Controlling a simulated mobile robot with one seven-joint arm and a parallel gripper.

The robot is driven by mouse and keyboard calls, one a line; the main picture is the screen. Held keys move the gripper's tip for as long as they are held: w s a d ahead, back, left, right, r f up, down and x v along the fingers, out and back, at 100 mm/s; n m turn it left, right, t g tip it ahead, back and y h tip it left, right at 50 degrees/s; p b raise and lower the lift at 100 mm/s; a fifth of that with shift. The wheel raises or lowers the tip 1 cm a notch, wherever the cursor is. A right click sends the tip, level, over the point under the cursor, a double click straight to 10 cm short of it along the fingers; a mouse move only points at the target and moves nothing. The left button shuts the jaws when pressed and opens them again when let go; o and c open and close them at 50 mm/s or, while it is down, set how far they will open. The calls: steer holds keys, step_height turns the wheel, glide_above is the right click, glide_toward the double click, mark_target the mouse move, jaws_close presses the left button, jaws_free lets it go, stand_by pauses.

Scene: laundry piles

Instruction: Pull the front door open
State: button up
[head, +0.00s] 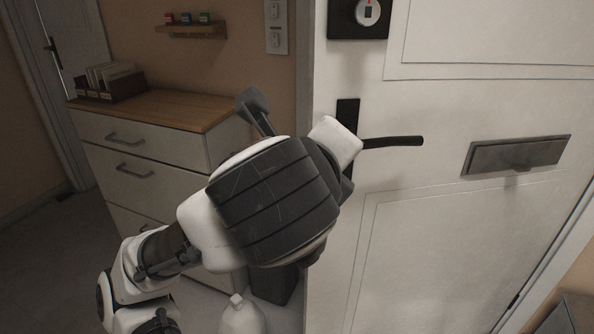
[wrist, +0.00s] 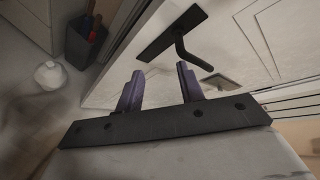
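The white front door (head: 440,230) fills the right of the head view and looks shut, though its frame-side edge is partly hidden. Its dark lever handle (head: 395,142) points right from a black backplate. In the wrist view the handle (wrist: 184,50) and backplate (wrist: 172,32) lie just beyond the fingertips. My gripper (wrist: 158,72) is open, with two purple-grey fingers spread apart and nothing between them. The fingers look short of the handle, not touching it. In the head view my wrist hides the fingers and part of the backplate.
A white drawer cabinet (head: 150,155) with a wooden top stands left of the door. A white jug (head: 242,318) and a dark bin (wrist: 84,42) stand on the floor nearby. A metal mail slot (head: 515,156) and a lock (head: 362,14) are on the door.

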steer(key=shift+s+a+r+b, duration=0.15)
steer(key=shift+s+a+r, duration=0.1)
steer(key=shift+s+a, duration=0.6)
steer(key=shift+s+a+r+b, duration=0.15)
steer(key=shift+s+a+r, duration=0.1)
steer(key=shift+s+a, duration=0.55)
steer(key=shift+c, duration=0.4)
